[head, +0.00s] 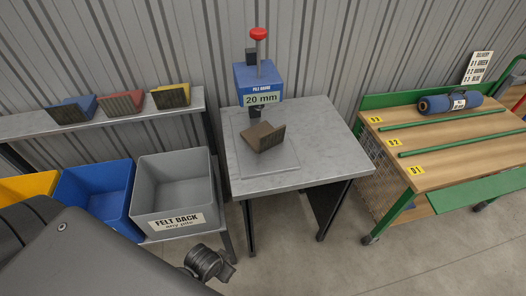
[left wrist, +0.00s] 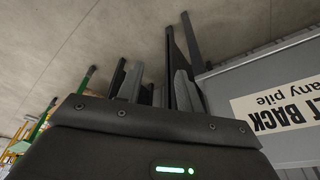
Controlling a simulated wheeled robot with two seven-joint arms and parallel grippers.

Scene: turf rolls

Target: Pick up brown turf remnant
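The brown turf remnant (head: 264,137) is on the grey metal table, in front of the blue gauge marked 20 mm. It looks bent, with one part lying low and one part standing up at the right. In the left wrist view my left gripper (left wrist: 155,84) has its two fingers apart, with nothing seen between them. It is near the grey felt-back bin, away from the remnant, which does not show in that view. My right gripper is in neither view.
The table (head: 318,165) carries the gauge (head: 258,82). Left of it are grey (head: 178,185), blue (head: 100,195) and yellow (head: 28,187) bins, below a shelf (head: 22,128) with blue, red and yellow samples. A wooden bench (head: 450,150) with a blue roll (head: 449,103) stands right.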

